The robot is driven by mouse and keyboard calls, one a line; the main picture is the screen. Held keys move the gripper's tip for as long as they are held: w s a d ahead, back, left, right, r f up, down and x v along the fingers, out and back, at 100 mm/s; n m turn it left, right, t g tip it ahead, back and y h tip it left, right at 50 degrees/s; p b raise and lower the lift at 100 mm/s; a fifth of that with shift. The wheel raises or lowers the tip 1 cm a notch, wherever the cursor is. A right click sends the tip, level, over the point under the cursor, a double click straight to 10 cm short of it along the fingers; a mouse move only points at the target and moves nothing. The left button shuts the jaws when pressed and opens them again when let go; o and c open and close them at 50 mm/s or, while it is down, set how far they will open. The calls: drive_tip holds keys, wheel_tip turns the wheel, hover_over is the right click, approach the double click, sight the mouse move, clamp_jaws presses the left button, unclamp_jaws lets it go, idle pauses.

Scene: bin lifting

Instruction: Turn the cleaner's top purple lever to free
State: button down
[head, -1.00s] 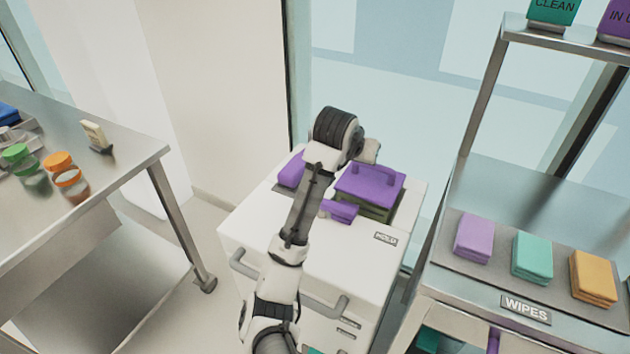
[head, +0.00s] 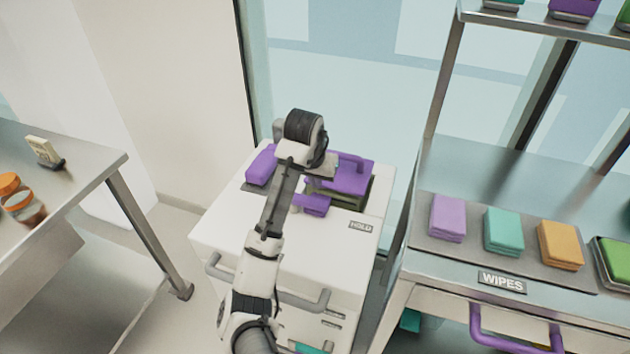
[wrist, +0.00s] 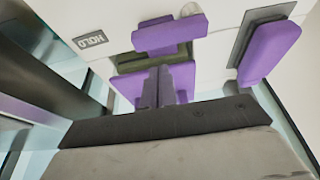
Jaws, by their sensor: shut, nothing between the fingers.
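The cleaner is a white cabinet (head: 275,255) with a HOLD label (head: 361,226) on its top. A purple lever (head: 312,204) lies on the top, left of that label; in the wrist view the lever (wrist: 170,36) is a purple bar beside a pale round knob. Behind it stands an olive box with a purple lid (head: 353,178) and handle. My gripper (wrist: 166,70) is shut and empty. In the wrist view its fingertips overlap the box, just below the lever; contact cannot be told. In the head view my wrist hides the fingertips.
A purple block (head: 261,165) sits on the cabinet's left side. A steel rack with wipes (head: 503,233) stands close on the right, and a steel table (head: 70,190) on the left. A glass wall is behind the cabinet.

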sight(308, 206)
drive_tip(key=p+x, duration=0.1)
drive_tip(key=x, duration=0.5)
drive_tip(key=shift+w+f, duration=0.1)
drive_tip(key=shift+f, duration=0.15)
idle(0.3)
